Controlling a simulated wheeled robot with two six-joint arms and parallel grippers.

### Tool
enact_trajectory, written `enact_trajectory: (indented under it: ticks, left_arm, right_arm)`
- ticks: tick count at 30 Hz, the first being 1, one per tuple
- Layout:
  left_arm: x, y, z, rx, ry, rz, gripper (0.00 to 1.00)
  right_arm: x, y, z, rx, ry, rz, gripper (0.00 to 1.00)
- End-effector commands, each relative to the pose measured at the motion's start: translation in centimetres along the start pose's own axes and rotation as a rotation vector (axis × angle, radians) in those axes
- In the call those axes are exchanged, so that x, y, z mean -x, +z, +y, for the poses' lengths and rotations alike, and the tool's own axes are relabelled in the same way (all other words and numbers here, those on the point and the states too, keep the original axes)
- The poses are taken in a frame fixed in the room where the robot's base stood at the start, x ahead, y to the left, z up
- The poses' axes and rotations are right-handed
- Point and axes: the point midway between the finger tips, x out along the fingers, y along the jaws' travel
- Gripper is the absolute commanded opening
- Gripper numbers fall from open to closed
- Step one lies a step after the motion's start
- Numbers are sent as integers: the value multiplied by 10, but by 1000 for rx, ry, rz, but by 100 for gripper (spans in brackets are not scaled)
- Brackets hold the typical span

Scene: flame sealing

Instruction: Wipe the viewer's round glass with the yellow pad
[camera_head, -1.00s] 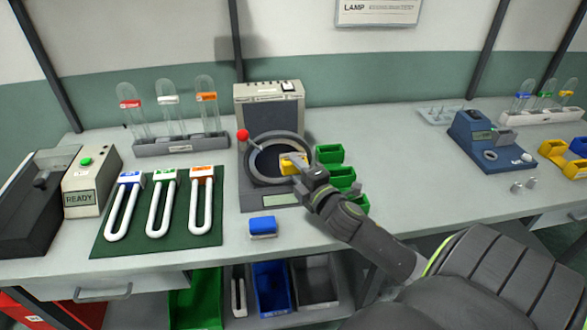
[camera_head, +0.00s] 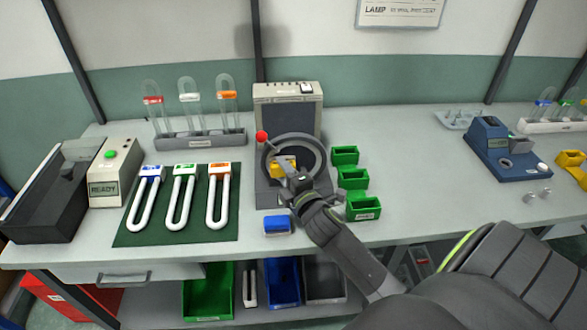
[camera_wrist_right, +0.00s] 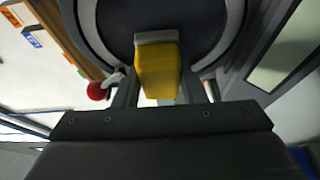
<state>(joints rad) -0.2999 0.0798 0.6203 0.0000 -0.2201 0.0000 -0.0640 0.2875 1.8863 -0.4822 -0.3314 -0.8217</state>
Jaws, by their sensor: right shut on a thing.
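The viewer (camera_head: 288,98) is a grey box at the back of the bench with a round glass in a dark ring (camera_head: 318,150) on its front. A lever with a red knob (camera_head: 262,137) stands at the ring's left. My right gripper (camera_head: 291,174) is shut on the yellow pad (camera_head: 282,164) in front of the glass. In the right wrist view the yellow pad (camera_wrist_right: 157,72) sits between the fingers, its grey far face at the dark round glass (camera_wrist_right: 200,22). I cannot tell for sure whether it touches. My left gripper is not in view.
A blue block (camera_head: 277,225) lies just before the viewer. Green bins (camera_head: 352,178) stand close to its right. A green mat (camera_head: 130,238) with white U-tubes lies to the left, a tube rack (camera_head: 200,141) behind it.

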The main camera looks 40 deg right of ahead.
Motion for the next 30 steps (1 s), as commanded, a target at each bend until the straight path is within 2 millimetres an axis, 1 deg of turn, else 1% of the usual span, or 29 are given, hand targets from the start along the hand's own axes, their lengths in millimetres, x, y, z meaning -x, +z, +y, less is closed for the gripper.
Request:
enact_trajectory:
  ticks: [4, 14, 30]
  left_arm:
    - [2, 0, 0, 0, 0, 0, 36]
    - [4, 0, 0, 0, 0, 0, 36]
    - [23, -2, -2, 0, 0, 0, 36]
  right_arm:
    - [-4, -6, 2, 0, 3, 1, 19]
    - [-1, -7, 2, 0, 2, 1, 19]
    - [47, -26, 2, -1, 0, 0, 19]
